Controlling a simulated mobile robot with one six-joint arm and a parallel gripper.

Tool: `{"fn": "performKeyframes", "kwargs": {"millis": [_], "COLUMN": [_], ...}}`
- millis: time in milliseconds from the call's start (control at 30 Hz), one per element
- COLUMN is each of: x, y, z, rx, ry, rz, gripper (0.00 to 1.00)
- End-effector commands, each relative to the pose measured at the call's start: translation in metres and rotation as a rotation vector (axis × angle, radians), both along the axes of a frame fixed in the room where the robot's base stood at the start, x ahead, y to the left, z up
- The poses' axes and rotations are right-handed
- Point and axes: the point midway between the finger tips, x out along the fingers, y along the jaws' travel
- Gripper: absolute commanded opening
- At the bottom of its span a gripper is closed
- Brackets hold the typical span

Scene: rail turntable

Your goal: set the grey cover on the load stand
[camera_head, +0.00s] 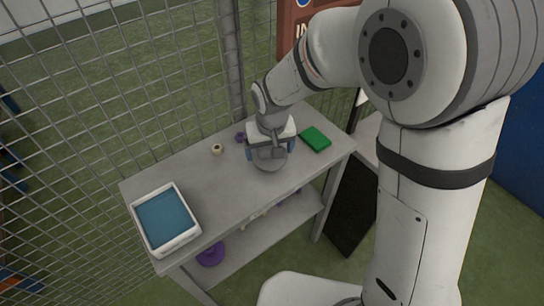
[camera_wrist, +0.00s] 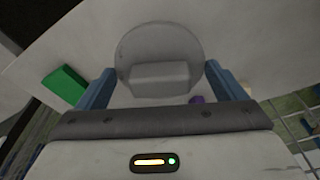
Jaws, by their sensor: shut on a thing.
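The grey cover (camera_head: 268,163) is a round disc with a block-shaped handle. It is at the right part of a grey table, under my gripper (camera_head: 271,150). In the wrist view the cover (camera_wrist: 160,42) shows between and beyond the blue fingers of my gripper (camera_wrist: 161,70), which is shut on its handle. I cannot tell whether the cover touches the table top or hangs just above it. No separate load stand can be made out; the grey table (camera_head: 200,190) with a lower shelf is the only stand-like thing in clear view.
A green block (camera_head: 315,138) lies right of the cover. A small cream ring (camera_head: 217,149) and a purple piece (camera_head: 240,137) lie to its left. A white tray with a blue inside (camera_head: 184,238) stands at the left end. A mesh fence (camera_head: 130,90) runs behind. The table's middle is clear.

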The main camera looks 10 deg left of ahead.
Motion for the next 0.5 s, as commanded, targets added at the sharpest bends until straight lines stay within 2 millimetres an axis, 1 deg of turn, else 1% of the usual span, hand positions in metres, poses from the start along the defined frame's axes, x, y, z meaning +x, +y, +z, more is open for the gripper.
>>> {"fn": "performKeyframes", "kwargs": {"millis": [167, 333, 400, 500], "x": [0.0, -0.001, 0.004, 0.005], "y": [0.0, 0.0, 0.005, 0.007], "z": [-0.011, -0.038, -0.039, -0.041], "rx": [0.0, -0.002, 0.0, 0.001], "ry": [0.001, 0.002, -0.001, -0.003], "rz": [0.0, 0.001, 0.001, 0.001], "gripper": [0.53, 0.53, 0.53, 0.53]}}
